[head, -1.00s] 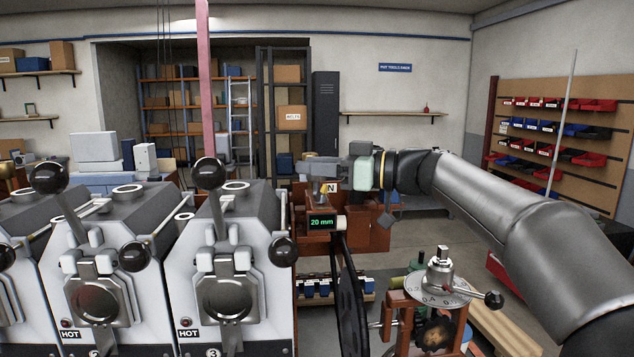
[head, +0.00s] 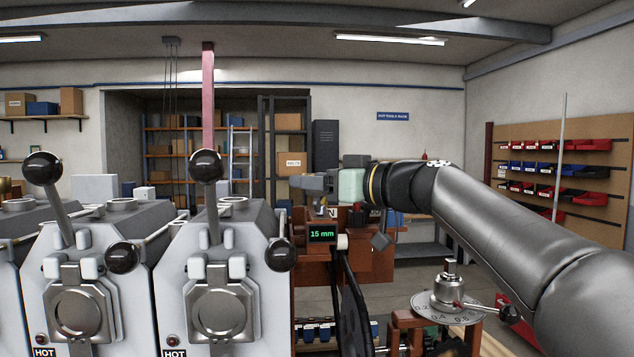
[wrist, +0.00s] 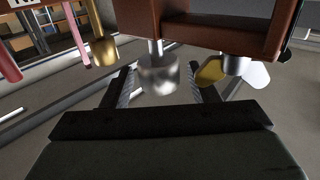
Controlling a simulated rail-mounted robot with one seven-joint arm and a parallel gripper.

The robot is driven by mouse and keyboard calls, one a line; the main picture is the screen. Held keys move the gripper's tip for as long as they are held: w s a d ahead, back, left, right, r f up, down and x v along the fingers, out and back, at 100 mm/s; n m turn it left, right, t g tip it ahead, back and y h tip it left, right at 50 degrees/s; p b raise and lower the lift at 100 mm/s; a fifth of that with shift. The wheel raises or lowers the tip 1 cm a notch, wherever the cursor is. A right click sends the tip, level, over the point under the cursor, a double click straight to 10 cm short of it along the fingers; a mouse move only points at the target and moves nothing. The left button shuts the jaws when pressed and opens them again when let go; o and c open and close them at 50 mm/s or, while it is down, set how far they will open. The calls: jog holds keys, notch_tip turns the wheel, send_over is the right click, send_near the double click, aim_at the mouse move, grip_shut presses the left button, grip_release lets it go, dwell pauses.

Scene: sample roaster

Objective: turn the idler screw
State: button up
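In the wrist view a silver round knob (wrist: 157,76) hangs on a short shaft under a red-brown housing (wrist: 225,28). A winged screw (wrist: 233,68) with one gold and one pale wing sits to its right, and a brass cylinder (wrist: 103,50) to its left. I cannot tell for certain which is the idler screw. My gripper (head: 314,184) is open; in the wrist view its two ribbed fingers stand either side of the silver knob, with visible gaps. In the head view my gripper is above the display (head: 322,234), which reads 15 mm, and the knob is not clearly visible.
White-grey roaster units (head: 222,270) with black ball levers and HOT labels stand at the left. A black wheel (head: 352,300) is below the display. A round dial table (head: 449,305) with a handle stands at lower right. Open floor lies behind it.

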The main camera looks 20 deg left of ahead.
jog(key=shift+s+d+f, duration=0.1)
jog(key=shift+d, duration=0.35)
jog(key=b+v, duration=0.5)
jog(key=v, duration=1.1)
jog(key=shift+d, duration=0.25)
jog(key=shift+o, duration=0.3)
jog(key=shift+s, duration=0.1)
